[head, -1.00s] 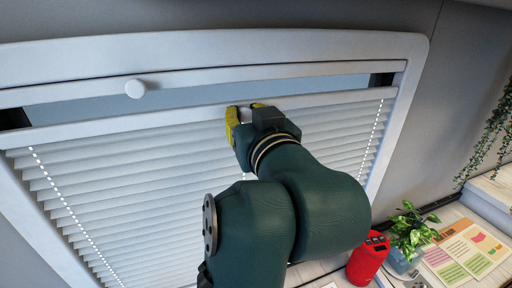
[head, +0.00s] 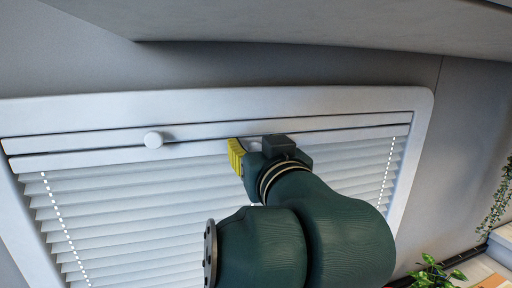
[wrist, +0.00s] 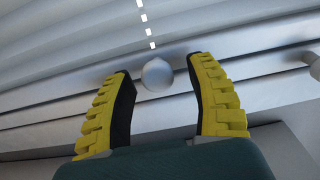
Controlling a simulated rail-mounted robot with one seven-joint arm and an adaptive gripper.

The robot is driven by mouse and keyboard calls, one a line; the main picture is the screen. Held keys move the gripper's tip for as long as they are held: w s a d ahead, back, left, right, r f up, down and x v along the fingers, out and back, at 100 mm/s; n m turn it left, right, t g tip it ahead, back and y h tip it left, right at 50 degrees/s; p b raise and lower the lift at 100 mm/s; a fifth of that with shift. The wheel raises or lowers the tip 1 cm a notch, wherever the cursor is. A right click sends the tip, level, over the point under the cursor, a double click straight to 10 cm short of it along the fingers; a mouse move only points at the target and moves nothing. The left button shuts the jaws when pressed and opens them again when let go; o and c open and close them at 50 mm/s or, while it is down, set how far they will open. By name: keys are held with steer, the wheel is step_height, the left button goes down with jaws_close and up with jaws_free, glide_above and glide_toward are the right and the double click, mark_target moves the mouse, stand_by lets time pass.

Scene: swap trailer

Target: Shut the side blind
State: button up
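The pleated side blind (head: 140,210) hangs across nearly the whole window frame (head: 60,110). Its white moving rail (head: 90,156) lies close under the upper rail (head: 270,129), with only a thin dark line between them. My gripper (head: 250,148) is at the moving rail, right of the middle, partly hidden by my own arm. In the wrist view its yellow fingers (wrist: 158,66) are apart, one on each side of the moving rail's round knob (wrist: 157,76). Gaps show between the knob and both fingertips.
A second round knob (head: 154,139) sits on the upper rail, left of my gripper. A grey overhang (head: 330,35) runs above the window. A potted plant (head: 432,274) and a hanging plant (head: 497,205) are at the lower right.

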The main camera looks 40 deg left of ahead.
steer(key=shift+f, duration=0.1)
steer(key=v, duration=1.2)
steer(key=w+d+f+m+t+h, duration=0.2)
steer(key=d+f+m+t+h, duration=0.1)
steer(key=d+f, duration=0.3)
steer(key=w+d+f+m+t+h, duration=0.2)
steer(key=w+d+f+m+h, duration=0.15)
steer(key=d+f, duration=0.3)
steer(key=s+d+r+m+t+h, duration=0.4)
steer(key=s+d+r+t+h, duration=0.1)
steer(key=s+d+h, duration=0.3)
steer(key=shift+s+d+t, duration=0.4)
steer(key=shift+s+d, duration=0.35)
steer(key=shift+d, duration=0.3)
steer(key=shift+r, duration=0.1)
